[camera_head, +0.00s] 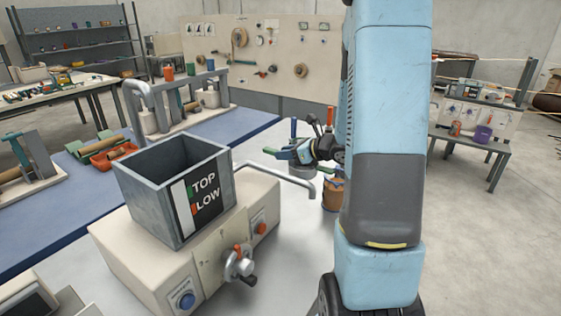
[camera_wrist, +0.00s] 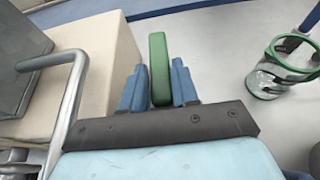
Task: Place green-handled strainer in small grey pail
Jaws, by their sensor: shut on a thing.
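My gripper (camera_head: 284,154) is in the air beyond the machine's right side in the head view, left of my arm. In the wrist view its two blue fingers (camera_wrist: 159,88) are shut on the green handle of the strainer (camera_wrist: 158,58), which sticks out between them. A bit of the green handle (camera_head: 269,151) also shows at the fingertips in the head view. The strainer's bowl cannot be clearly made out. I cannot clearly identify the small grey pail in either view.
A beige machine (camera_head: 150,262) with a grey square hopper (camera_head: 150,205) and a bent metal pipe (camera_head: 285,178) stands close on the left. A clear jar with a green rim (camera_wrist: 268,82) is right of my gripper. A brown container (camera_head: 332,196) stands below my gripper.

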